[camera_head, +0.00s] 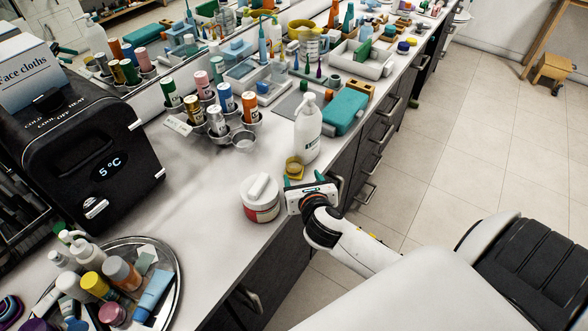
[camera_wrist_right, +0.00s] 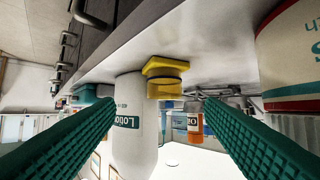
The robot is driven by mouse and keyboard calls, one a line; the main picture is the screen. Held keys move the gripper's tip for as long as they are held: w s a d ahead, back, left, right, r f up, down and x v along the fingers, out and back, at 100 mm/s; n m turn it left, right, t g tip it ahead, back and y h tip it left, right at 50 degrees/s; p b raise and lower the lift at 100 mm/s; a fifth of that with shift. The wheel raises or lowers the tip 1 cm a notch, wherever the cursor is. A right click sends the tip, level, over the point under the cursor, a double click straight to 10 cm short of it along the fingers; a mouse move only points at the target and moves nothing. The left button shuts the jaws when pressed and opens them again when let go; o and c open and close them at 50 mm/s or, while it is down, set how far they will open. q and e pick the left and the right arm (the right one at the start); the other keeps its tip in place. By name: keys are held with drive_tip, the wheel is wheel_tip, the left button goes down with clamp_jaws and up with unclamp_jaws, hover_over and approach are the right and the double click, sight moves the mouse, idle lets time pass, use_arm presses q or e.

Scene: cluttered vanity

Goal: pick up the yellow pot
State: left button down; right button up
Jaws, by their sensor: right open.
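The yellow pot (camera_head: 293,166) is a small, low pot on the white counter near its front edge, beside a white pump bottle (camera_head: 307,130). My right gripper (camera_head: 303,178) is open, with its teal fingers just on the near side of the pot. In the right wrist view, the picture is turned over and the yellow pot (camera_wrist_right: 165,80) sits between the two open fingers, farther off, with nothing held. The white bottle (camera_wrist_right: 134,120) stands close by it there. My left gripper is not in view.
A white-lidded jar with a red band (camera_head: 262,200) stands close to the left of my right gripper. Behind are a holder of coloured bottles (camera_head: 218,122) and a teal case (camera_head: 345,111). A round tray of bottles (camera_head: 176,287) is at lower left. Bare counter lies between.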

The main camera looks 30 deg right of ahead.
sight(295, 170)
drive_tip(key=shift+a+f+x, duration=0.1)
drive_tip(key=shift+a+x, duration=0.05)
drive_tip(key=shift+x, duration=1.6)
drive_tip(key=shift+a+f+x, duration=0.15)
drive_tip(key=shift+x, duration=1.55)
drive_tip(key=c, duration=1.1)
drive_tip(key=shift+r, duration=0.1)
drive_tip(key=shift+r, duration=0.4)
drive_tip(key=r, duration=0.2)
drive_tip(key=shift+s+a+r, duration=0.2)
drive_tip(key=shift+s+r, duration=0.05)
drive_tip(key=shift+s, duration=0.15)
drive_tip(key=s+a+b, duration=0.1)
drive_tip(key=s+a, duration=0.1)
drive_tip(key=s, duration=0.3)
drive_tip(key=s+a, duration=0.2)
drive_tip(key=s, duration=0.3)
drive_tip(key=s+a+b, duration=0.1)
drive_tip(key=s+a, duration=0.1)
drive_tip(key=s, duration=0.4)
drive_tip(key=shift+a+b, duration=0.15)
drive_tip(key=shift+b, duration=0.15)
drive_tip(key=shift+c, duration=0.2)
drive_tip(key=shift+s, duration=0.1)
